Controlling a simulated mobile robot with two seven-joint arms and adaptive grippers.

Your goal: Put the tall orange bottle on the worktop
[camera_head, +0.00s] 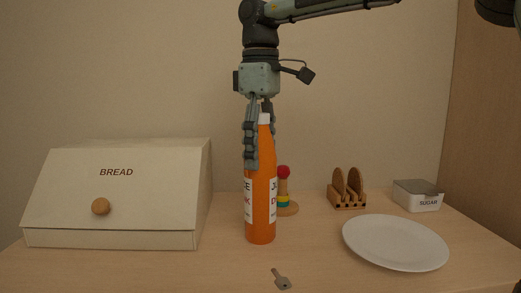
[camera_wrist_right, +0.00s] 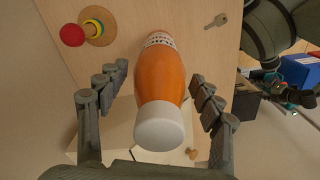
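The tall orange bottle (camera_head: 262,206) with a white cap stands upright on the wooden worktop (camera_head: 300,243), near the middle. My right gripper (camera_head: 259,145) comes down from above, with its fingers around the upper part of the bottle. In the right wrist view the bottle (camera_wrist_right: 160,80) lies between the two fingers of the right gripper (camera_wrist_right: 160,76), with a visible gap on each side. The right gripper is open and not closed on the bottle. My left gripper is not in view.
A bread box (camera_head: 120,195) stands on the left. A toy with a red ball (camera_head: 284,172) is close behind the bottle. A toast rack (camera_head: 347,190), a sugar box (camera_head: 418,196) and a white plate (camera_head: 395,242) are on the right. A key (camera_head: 281,279) lies in front.

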